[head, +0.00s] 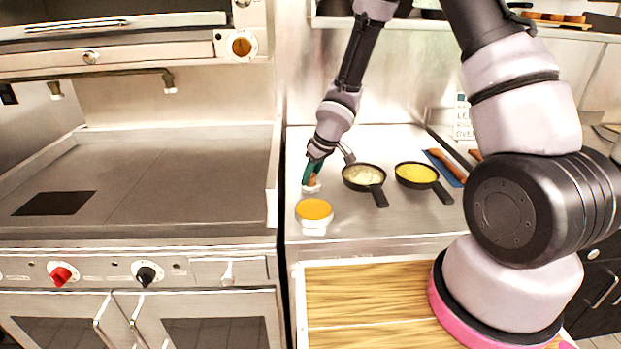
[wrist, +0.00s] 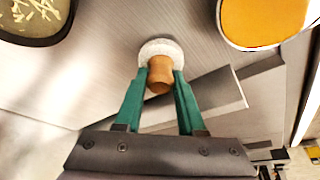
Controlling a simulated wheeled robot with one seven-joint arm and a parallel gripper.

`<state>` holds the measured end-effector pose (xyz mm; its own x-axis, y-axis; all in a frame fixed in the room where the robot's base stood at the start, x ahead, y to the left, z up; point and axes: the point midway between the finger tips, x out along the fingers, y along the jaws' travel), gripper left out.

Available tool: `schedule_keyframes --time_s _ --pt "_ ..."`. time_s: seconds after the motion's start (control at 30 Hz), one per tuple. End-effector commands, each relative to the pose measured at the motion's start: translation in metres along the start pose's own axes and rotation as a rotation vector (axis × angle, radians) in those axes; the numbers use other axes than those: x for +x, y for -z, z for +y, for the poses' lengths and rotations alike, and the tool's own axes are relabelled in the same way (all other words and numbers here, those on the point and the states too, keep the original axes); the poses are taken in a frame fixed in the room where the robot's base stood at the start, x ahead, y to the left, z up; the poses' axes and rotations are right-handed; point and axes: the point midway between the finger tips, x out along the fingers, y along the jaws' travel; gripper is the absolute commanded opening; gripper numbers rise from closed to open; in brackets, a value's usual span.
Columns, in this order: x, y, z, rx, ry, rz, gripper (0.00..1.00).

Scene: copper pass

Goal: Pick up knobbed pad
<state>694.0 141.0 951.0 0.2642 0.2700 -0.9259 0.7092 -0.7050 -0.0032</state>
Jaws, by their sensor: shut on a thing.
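The knobbed pad has a wooden knob (wrist: 160,76) above a white round pad (wrist: 158,47), seen in the wrist view. My gripper (wrist: 160,80) has green fingers, one on each side of the knob, shut on it. In the head view my gripper (head: 312,178) is at the left end of the steel counter, with the pad (head: 311,188) just below it. I cannot tell whether the pad touches the counter.
A white bowl of orange content (head: 314,210) stands close in front of the pad. Two dark pans, one with pale shreds (head: 363,175) and one with yellow content (head: 417,173), stand to the right. A griddle (head: 170,180) lies left, behind a raised edge.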

Motion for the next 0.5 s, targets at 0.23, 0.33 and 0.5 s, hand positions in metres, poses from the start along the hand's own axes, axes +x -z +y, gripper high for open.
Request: schedule_keyframes --time_s 0.23,0.33,0.5 --pt "-0.033 0.015 0.003 0.003 -0.003 0.007 0.0" --pt "-0.048 0.021 0.003 0.002 -0.004 0.008 0.0" --pt "-0.07 0.03 0.003 0.002 -0.004 0.008 0.0"
